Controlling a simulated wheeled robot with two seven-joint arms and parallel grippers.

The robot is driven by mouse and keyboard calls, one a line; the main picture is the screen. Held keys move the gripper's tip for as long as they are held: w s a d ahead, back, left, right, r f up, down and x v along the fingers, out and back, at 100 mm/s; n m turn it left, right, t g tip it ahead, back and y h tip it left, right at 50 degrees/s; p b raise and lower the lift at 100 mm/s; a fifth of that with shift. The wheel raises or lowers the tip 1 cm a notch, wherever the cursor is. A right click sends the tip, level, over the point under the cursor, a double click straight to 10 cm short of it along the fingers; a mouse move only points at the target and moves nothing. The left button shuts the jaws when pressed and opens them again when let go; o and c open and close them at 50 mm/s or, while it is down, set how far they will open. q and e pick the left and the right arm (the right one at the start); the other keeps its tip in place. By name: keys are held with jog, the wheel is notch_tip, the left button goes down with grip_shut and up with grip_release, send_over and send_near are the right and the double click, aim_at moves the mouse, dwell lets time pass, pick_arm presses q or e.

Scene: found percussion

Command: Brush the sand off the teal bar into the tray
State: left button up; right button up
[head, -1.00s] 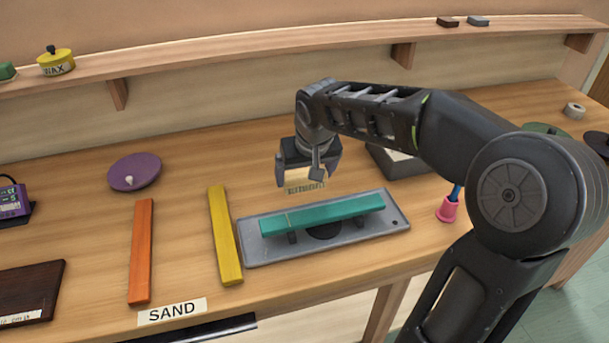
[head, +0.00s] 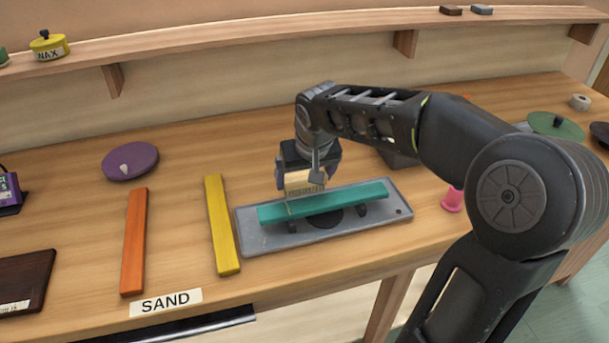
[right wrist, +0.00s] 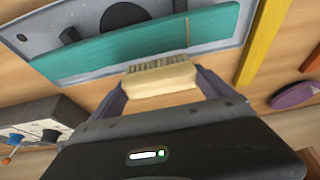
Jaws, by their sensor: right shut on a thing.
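The teal bar (head: 345,199) lies across dark supports over the grey tray (head: 255,239). The bar also shows in the right wrist view (right wrist: 110,50), with a thin pale line across it near one end. No sand stands out on it. My right gripper (head: 304,180) is shut on a brush with a pale wooden block (head: 306,178). The bristles (right wrist: 160,67) point toward the bar's far long side, at or just above it; I cannot tell if they touch. My left gripper is out of view.
A yellow bar (head: 222,225) and an orange bar (head: 134,245) lie left of the tray. A SAND label (head: 166,303) is at the front edge. A pink cup (head: 452,199) and a dark box (head: 397,157) stand near my right arm. A purple disc (head: 130,162) is behind.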

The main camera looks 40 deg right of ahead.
dwell(0.3)
dwell(0.4)
jog(key=shift+s+a+b, duration=0.2)
jog(key=shift+s+b, duration=0.1)
jog(key=shift+s, duration=0.2)
jog(key=shift+s+a+b, duration=0.15)
jog(key=shift+s+b, duration=0.1)
jog(key=shift+s, duration=0.25)
jog(key=shift+s+a+b, duration=0.2)
jog(key=shift+s+a, duration=0.05)
jog(key=shift+s, duration=0.45)
jog(key=shift+s+a+b, duration=0.25)
jog(key=shift+s, duration=0.5)
jog(key=shift+s+a+b, duration=0.2)
jog(key=shift+s+a, duration=0.05)
jog(key=shift+s, duration=0.45)
jog(key=shift+r+p, duration=1.8)
jog(key=shift+r, duration=0.75)
